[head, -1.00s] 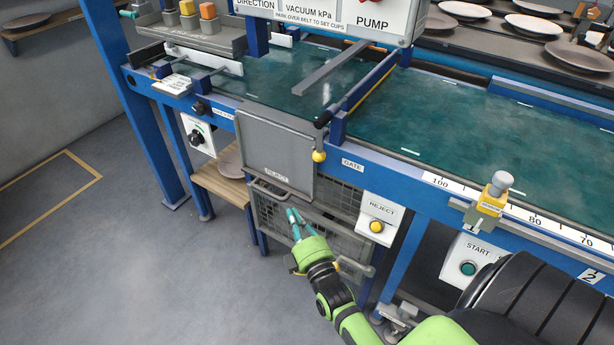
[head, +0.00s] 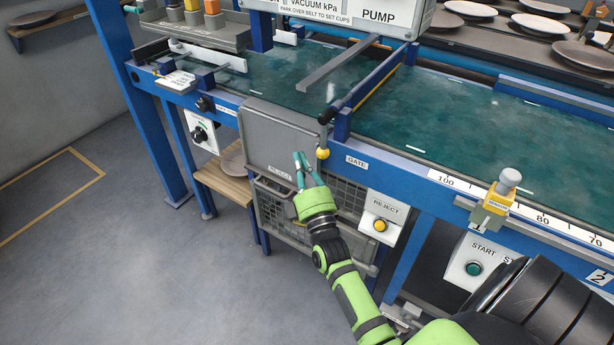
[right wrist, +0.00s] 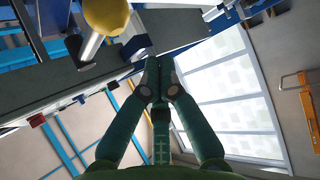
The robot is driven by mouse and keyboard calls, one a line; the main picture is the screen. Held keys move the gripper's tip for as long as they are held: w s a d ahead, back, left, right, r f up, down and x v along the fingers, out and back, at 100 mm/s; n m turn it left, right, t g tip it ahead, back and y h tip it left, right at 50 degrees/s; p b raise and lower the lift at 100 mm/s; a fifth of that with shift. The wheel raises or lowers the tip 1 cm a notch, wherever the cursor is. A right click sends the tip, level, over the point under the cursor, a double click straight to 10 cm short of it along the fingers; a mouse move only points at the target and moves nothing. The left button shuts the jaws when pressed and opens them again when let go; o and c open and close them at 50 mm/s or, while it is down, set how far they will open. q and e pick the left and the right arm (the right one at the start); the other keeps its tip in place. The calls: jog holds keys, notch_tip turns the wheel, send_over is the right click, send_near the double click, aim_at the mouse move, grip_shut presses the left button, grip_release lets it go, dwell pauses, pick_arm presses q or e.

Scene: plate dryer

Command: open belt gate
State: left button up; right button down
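The belt gate is a blue bar with a yellow edge (head: 374,84) lying across the green belt. The knob also shows large at the top left of the right wrist view (right wrist: 106,14), on a metal rod. My right gripper (head: 301,157) is beside the knob, to its left and slightly lower, in front of the grey reject panel (head: 275,135). Its teal fingers are together and empty, apart from the knob. My left gripper is not in view.
A REJECT button box (head: 382,218) stands right of my right arm. A wire basket (head: 345,195) is below the panel. A yellow sensor clamp (head: 497,200) sits on the front rail. Open floor lies at the left.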

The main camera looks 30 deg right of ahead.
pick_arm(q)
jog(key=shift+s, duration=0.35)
pick_arm(e)
jog(key=d, duration=0.3)
jog(key=shift+w+d+f, duration=0.15)
jog(key=shift+w, duration=0.25)
